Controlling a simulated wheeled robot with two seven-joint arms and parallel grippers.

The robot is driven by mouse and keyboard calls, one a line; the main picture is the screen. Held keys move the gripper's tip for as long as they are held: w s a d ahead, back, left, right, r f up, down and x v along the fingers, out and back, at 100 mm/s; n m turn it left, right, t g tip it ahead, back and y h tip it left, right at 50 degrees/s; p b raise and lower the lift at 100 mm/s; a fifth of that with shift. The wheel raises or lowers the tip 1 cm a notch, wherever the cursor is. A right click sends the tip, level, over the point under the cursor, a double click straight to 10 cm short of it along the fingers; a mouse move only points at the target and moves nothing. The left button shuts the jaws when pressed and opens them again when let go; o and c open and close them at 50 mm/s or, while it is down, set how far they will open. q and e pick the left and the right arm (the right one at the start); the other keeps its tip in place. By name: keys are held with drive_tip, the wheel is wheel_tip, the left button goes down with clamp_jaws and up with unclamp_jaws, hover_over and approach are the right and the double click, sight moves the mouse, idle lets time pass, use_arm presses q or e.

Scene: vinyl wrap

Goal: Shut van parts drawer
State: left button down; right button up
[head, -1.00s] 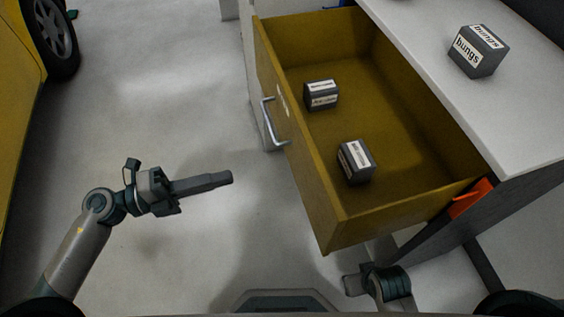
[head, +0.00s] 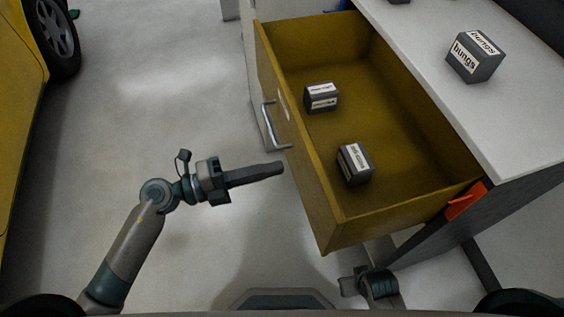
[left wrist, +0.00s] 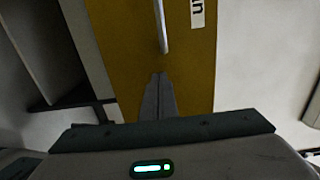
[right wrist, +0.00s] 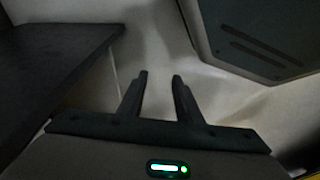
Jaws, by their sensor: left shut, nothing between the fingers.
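The yellow-brown drawer (head: 298,160) stands open from the grey-white cabinet. Its silver bar handle (head: 272,128) is on the front panel, facing left. Two dark labelled boxes lie inside, one farther back (head: 321,97) and one nearer (head: 355,164). My left gripper (head: 280,168) is shut and empty, its fingertips close to the drawer front, below the handle in the picture. In the left wrist view its fingers (left wrist: 159,80) point at the drawer front, just under the handle (left wrist: 161,25); contact cannot be told. My right gripper (right wrist: 158,78) is open and empty, away from the drawer.
A box marked "bungs" (head: 474,56) sits on the white worktop (head: 490,120). An orange piece (head: 465,201) is at the drawer's near right corner. A yellow vehicle (head: 20,120) with a wheel stands at the left. The floor between vehicle and drawer is clear.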

sight(348, 157)
use_arm(q)
drive_tip(key=shift+x, duration=1.55)
use_arm(e)
drive_tip(key=shift+f, duration=0.65)
use_arm(q)
drive_tip(key=shift+d, duration=0.1)
